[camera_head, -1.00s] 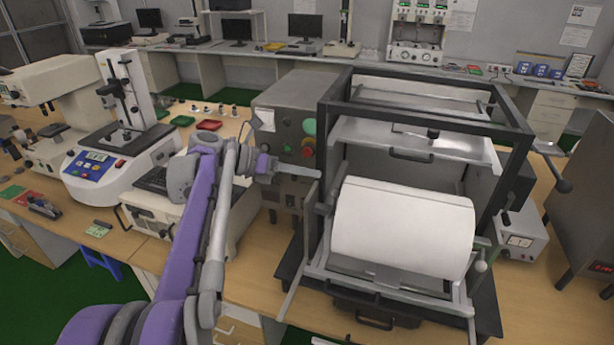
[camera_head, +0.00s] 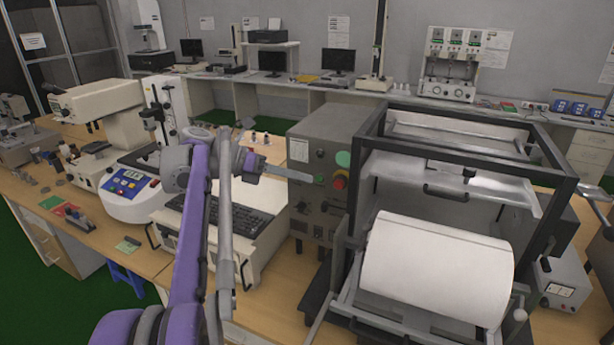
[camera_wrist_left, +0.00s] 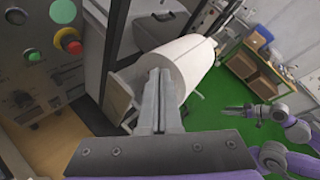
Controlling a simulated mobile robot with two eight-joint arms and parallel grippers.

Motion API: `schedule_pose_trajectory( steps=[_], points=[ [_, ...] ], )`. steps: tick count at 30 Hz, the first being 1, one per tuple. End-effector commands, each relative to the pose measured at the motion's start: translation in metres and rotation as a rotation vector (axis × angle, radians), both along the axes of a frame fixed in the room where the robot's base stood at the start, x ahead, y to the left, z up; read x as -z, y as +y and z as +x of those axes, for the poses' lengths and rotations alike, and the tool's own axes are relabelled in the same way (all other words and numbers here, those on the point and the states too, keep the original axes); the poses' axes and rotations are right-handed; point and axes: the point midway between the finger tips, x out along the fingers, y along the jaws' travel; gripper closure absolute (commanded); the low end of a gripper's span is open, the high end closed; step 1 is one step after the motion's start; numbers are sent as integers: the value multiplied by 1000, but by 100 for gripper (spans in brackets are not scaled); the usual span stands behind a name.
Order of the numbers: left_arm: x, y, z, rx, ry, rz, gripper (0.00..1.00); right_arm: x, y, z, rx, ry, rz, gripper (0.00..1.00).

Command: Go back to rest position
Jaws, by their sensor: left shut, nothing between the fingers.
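My left arm, purple and grey, comes up through the middle of the head view. Its left gripper (camera_head: 308,178) points right in front of the grey control box (camera_head: 318,145), just left of the red button (camera_head: 340,180) in the picture. Its grey fingers are together with nothing between them. In the left wrist view the shut fingers (camera_wrist_left: 160,75) overlap the white drum (camera_wrist_left: 185,62). Whether they touch anything is not clear, but they look clear of the drum. My right gripper (camera_wrist_left: 245,110) shows small at the right of the left wrist view; its opening is too small to judge.
The drum machine's black frame (camera_head: 565,165) stands right of my left gripper. A keyboard (camera_head: 222,213) and a white instrument with a blue panel (camera_head: 130,200) are on the bench to the left. Green floor (camera_wrist_left: 222,95) lies below my right arm.

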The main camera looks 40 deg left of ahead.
Motion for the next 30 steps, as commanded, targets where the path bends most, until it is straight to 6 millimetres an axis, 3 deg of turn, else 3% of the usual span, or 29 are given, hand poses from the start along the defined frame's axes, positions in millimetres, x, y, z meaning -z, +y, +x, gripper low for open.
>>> schedule_pose_trajectory(
  steps=[8,11,13,17,21,25,30],
  points=[
    [1,-2,0,4,-1,6,100,0,0,0,0,0,0,43],
    [12,-19,1,38,-16,72,100,0,0,0,0,0,0,43],
    [30,-44,-1,98,-46,185,100,0,0,0,0,0,0,43],
    [88,-111,-18,325,-163,539,100,0,0,0,0,0,0,43],
    [156,-169,-57,681,-359,966,100,0,0,0,0,0,0,43],
    [214,-201,-101,1076,-588,1333,100,0,0,0,0,0,0,43],
    [273,-219,-150,1618,-915,1722,100,0,0,0,0,0,0,43]
  ],
)
